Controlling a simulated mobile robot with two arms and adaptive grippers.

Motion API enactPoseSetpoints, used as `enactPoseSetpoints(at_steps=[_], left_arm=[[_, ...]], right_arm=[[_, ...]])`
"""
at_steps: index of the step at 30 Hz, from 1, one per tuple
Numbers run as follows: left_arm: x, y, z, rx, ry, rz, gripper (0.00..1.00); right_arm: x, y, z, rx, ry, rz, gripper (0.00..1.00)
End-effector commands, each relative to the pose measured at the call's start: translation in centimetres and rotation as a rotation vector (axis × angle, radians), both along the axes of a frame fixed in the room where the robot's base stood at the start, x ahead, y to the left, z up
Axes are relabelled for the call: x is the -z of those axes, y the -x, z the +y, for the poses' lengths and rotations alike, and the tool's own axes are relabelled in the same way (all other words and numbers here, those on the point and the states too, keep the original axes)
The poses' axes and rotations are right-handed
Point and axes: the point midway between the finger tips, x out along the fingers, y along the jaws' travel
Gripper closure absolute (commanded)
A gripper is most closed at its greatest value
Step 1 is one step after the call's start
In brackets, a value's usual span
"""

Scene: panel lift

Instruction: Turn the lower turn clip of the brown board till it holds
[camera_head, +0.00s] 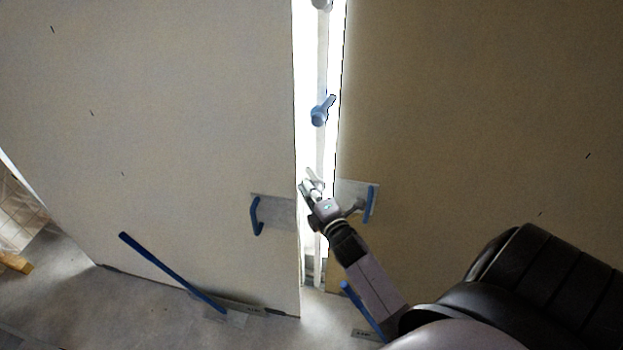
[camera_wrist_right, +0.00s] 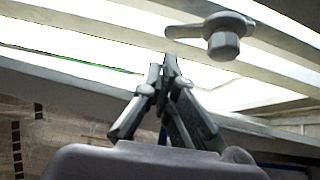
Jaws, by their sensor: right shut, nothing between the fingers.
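The brown board (camera_head: 480,110) stands on the right in the head view, beside a bright gap with a narrow upright post (camera_head: 321,150). A pale grey turn clip (camera_head: 314,175) shows low on the post, partly hidden by my right gripper (camera_head: 307,188). In the right wrist view, a grey clip (camera_wrist_right: 224,42) has a round knob and a lever reaching left. My right gripper (camera_wrist_right: 168,62) is shut and empty, its tips just below the lever's free end; whether they touch it I cannot tell. My left gripper is out of view.
A blue clip (camera_head: 321,110) and a top clip (camera_head: 321,4) sit higher on the post. A paler board (camera_head: 170,110) stands left with a blue handle (camera_head: 256,215). Another blue handle (camera_head: 370,204) is on the brown board. A blue bar (camera_head: 170,270) leans low at left.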

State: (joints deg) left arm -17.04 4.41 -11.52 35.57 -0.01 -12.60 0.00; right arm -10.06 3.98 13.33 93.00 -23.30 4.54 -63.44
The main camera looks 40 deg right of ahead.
Motion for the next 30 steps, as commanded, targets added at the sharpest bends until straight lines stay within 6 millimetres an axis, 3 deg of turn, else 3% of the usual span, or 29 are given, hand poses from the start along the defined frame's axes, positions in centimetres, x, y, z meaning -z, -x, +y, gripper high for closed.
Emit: enactPoseSetpoints(at_steps=[3, 10, 30], left_arm=[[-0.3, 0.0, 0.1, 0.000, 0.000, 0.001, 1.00], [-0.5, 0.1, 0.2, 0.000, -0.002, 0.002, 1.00], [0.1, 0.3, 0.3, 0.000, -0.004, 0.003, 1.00]], right_arm=[[-0.1, -2.3, -0.4, 0.000, -0.003, -0.002, 1.00], [0.1, -4.9, -0.9, 0.000, -0.002, 0.001, 1.00], [0.3, -5.3, -1.1, 0.000, -0.022, -0.019, 1.00]])
